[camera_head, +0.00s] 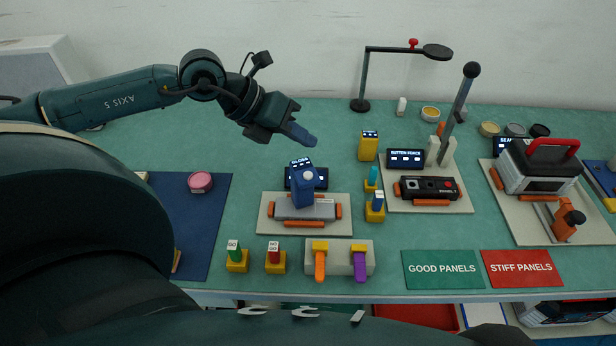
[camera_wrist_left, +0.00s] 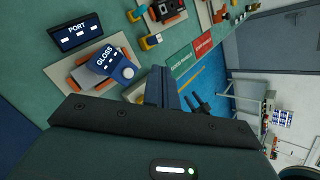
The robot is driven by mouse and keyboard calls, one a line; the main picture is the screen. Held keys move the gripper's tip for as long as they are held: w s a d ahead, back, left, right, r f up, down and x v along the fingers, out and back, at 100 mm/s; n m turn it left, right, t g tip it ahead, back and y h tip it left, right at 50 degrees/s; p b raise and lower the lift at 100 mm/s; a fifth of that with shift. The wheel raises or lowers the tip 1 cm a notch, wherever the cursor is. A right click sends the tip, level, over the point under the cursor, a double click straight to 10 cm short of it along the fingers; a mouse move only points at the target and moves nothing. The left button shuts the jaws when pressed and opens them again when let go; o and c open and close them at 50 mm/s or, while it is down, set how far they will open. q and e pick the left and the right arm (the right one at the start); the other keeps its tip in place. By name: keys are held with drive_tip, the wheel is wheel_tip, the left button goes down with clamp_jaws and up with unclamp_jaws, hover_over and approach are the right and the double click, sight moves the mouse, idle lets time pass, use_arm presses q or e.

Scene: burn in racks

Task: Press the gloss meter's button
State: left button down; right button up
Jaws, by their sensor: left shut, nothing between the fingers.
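The gloss meter (camera_head: 304,192) is a blue block with a "GLOSS" display and a round pale button (camera_head: 308,175) on its upper face. It stands on a grey part in a beige fixture (camera_head: 268,225) with orange clamps. In the left wrist view the gloss meter (camera_wrist_left: 105,60) shows its display, with the pale button (camera_wrist_left: 128,73) at its right end. My left gripper (camera_head: 302,134) is shut and empty, above and behind the meter in the head view, clear of it. Its fingers also show in the left wrist view (camera_wrist_left: 162,86). My right gripper is not in view.
A dark "PORT" display (camera_wrist_left: 80,33) stands behind the meter. A button-force fixture (camera_head: 428,188) with a tall lever stands to the right. Green and red panel mats (camera_head: 442,269) lie at front right. A blue mat (camera_head: 205,225) with a pink round item lies left.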

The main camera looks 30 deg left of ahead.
use_arm(q)
drive_tip(key=b, duration=0.2)
hover_over(302, 178)
wheel_tip(302, 178, down, 4)
drive_tip(key=shift+f, duration=0.2)
drive_tip(key=shift+f+b, duration=0.35)
drive_tip(key=shift+b, duration=0.2)
drive_tip(key=shift+f+b, duration=0.35)
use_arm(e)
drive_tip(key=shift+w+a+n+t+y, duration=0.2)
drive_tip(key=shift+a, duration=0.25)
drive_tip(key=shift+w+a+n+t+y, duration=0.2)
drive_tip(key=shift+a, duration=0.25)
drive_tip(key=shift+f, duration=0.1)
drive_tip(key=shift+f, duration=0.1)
use_arm(q)
drive_tip(key=shift+f+b, duration=0.4)
drive_tip(key=shift+b, duration=0.15)
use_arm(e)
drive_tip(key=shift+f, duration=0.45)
